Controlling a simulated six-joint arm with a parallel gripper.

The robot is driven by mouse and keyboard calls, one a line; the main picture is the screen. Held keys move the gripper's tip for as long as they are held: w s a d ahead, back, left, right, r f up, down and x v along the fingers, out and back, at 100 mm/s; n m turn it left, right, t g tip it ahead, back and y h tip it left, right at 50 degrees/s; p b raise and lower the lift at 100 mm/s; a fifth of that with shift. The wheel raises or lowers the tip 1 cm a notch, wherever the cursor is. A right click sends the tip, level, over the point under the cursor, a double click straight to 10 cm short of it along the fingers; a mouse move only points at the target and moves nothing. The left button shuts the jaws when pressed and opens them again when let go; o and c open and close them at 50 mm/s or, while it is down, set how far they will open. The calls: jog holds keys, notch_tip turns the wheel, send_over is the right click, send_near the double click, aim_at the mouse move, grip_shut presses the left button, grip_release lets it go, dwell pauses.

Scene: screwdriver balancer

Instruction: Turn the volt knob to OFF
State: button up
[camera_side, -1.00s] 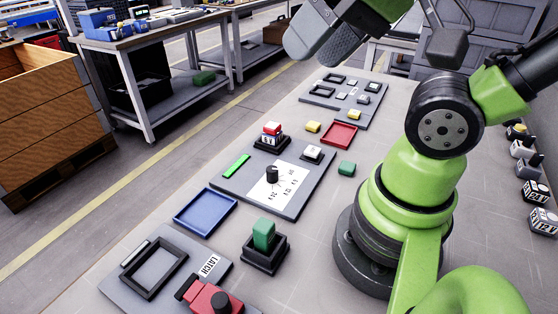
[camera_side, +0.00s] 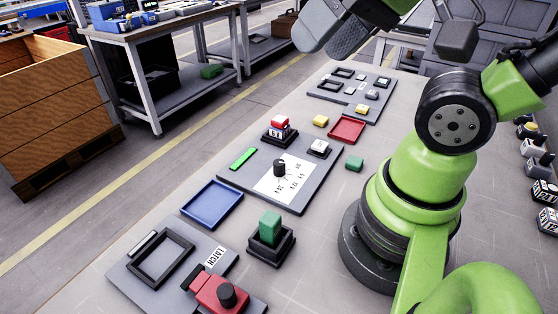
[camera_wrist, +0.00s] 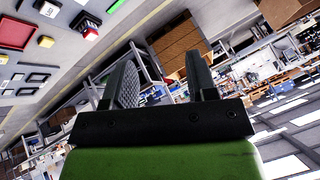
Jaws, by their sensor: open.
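The volt knob (camera_side: 279,167) is a small black round knob on a white dial card (camera_side: 285,182), on a dark grey panel (camera_side: 297,205) in the middle of the bench in the side view. Small printed marks surround it, too small to read surely. I cannot tell where the knob points. My gripper (camera_wrist: 163,70) shows in the wrist view with two dark fingers apart and nothing between them. It is high up, well away from the knob, and looks out past the bench across the room. The knob is not clear in the wrist view.
On the knob's panel are a red-topped button (camera_side: 279,128) and a green bar (camera_side: 243,158). Nearby are a blue tray (camera_side: 211,220), a red tray (camera_side: 347,129), a green block in a black holder (camera_side: 270,228) and a latch panel (camera_side: 125,275) with a red part.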

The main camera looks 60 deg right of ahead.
jog(key=w+d+f+g+h, duration=0.2)
jog(key=w+d+f+g, duration=0.2)
jog(key=w+f, duration=0.35)
jog(key=g, duration=0.3)
send_over(279, 162)
jog(key=shift+m, duration=0.4)
notch_tip(279, 162, down, 12)
notch_tip(279, 162, down, 10)
jog(key=shift+f, duration=0.1)
jog(key=c, duration=0.9)
